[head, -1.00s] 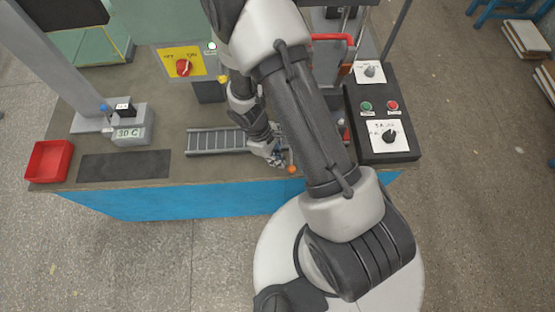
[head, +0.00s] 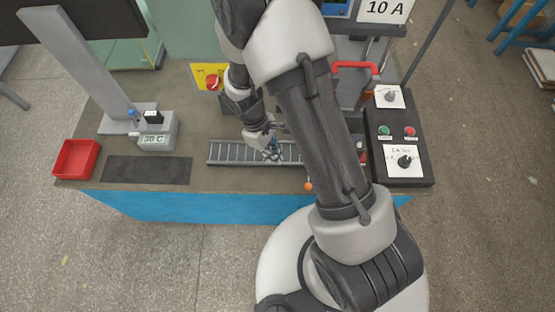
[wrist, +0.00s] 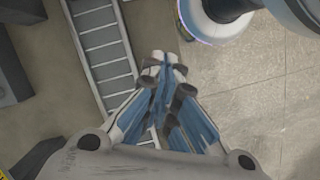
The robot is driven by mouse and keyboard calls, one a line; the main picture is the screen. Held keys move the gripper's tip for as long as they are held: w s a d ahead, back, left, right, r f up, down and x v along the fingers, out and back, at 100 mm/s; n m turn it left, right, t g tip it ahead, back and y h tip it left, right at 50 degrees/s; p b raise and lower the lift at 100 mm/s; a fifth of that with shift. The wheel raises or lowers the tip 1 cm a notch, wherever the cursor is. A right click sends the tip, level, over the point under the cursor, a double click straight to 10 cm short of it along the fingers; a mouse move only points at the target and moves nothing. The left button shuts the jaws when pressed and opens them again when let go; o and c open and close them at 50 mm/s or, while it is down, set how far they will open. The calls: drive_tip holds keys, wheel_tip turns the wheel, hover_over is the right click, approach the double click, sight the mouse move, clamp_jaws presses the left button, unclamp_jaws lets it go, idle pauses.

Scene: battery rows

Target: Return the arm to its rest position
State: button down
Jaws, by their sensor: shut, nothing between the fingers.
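My arm reaches from my base over the workbench (head: 225,178) in the head view. My gripper (head: 273,155) hangs above the right part of a ladder-like grey rack (head: 228,152) on the bench. In the wrist view my gripper (wrist: 160,62) is shut, its fingertips together and nothing between them. The rack (wrist: 100,45) shows to the left of the fingers there, and grey floor tiles (wrist: 255,95) show to the right. The arm hides part of the bench behind it.
A red tray (head: 76,158), a dark mat (head: 146,170) and a 30 C display unit (head: 155,138) are on the left. A black control box (head: 405,175) with knobs and buttons is on the right. An orange ball-like knob (head: 308,186) is near the front edge.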

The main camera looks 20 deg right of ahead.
drive_tip(key=shift+r, duration=0.55)
drive_tip(key=shift+w+r, duration=0.1)
wheel_tip(320, 180, up, 18)
drive_tip(key=d+m+t+y, duration=0.1)
drive_tip(key=d+m+t, duration=0.1)
drive_tip(key=m+t, duration=0.15)
drive_tip(key=s+d+r+m+t+y+b, duration=0.1)
drive_tip(key=s+r+m+t, duration=0.2)
drive_tip(key=s+r, duration=1)
drive_tip(key=shift+s+d+m, duration=0.2)
drive_tip(key=shift+s+m, duration=0.3)
drive_tip(key=shift+m, duration=0.75)
drive_tip(key=shift+d+r+t, duration=0.1)
drive_tip(key=shift+t, duration=0.15)
